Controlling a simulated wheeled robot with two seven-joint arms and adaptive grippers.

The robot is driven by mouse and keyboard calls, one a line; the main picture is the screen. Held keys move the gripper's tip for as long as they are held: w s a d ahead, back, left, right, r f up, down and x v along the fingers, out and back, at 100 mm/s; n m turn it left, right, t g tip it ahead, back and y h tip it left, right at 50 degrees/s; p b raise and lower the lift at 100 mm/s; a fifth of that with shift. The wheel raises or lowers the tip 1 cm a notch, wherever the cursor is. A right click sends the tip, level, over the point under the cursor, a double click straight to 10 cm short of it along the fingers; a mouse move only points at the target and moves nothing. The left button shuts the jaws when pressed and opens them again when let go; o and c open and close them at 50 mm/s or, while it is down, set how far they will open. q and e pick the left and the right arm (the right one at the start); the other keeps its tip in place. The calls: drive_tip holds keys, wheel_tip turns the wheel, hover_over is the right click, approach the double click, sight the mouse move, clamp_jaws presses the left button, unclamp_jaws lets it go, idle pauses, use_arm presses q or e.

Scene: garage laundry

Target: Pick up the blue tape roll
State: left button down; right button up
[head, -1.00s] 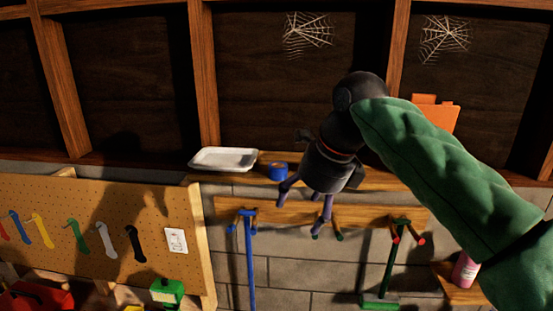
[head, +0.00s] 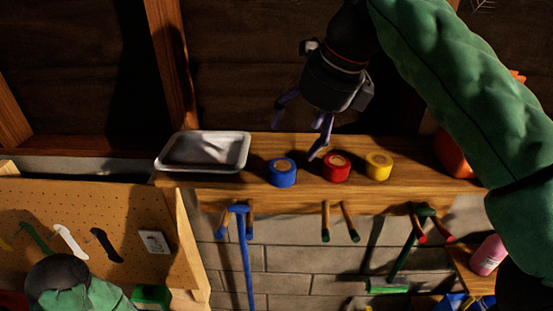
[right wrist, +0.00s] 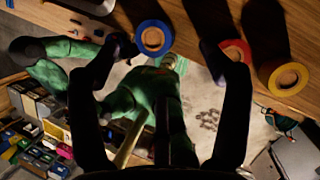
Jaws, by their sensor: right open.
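The blue tape roll (head: 283,173) lies flat on a wooden shelf (head: 225,186), left of a red roll. My right gripper (head: 297,138) is open and empty, above and behind the shelf's rolls, its fingers spread over the space around the blue and red ones. In the right wrist view the blue roll (right wrist: 141,37) shows between my two fingertips (right wrist: 165,46), nearer the left finger; I see no contact. My left gripper is out of view; only a dark joint and green sleeve of my left arm show at lower left.
The red tape roll (head: 336,168) and yellow tape roll (head: 379,166) stand to the right of the blue one. A metal tray (head: 203,152) is on its left. An orange object (head: 453,155) sits farther right. Tools hang below the shelf, including a blue-handled one (head: 244,260).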

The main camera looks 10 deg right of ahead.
sight(286, 167)
drive_tip(key=x, duration=0.5)
drive_tip(key=shift+s, duration=0.15)
drive_tip(key=x, duration=0.2)
drive_tip(key=s+x, duration=0.1)
drive_tip(key=x, duration=0.1)
drive_tip(key=shift+w+a+f, duration=0.1)
drive_tip(key=shift+a+f, duration=0.2)
drive_tip(key=shift+f, duration=0.15)
drive_tip(key=shift+w+f, duration=0.1)
drive_tip(key=shift+w, duration=0.05)
drive_tip(key=shift+s, duration=0.25)
drive_tip(key=c, duration=0.4)
drive_tip(key=shift+w, duration=0.1)
drive_tip(key=c, duration=0.7)
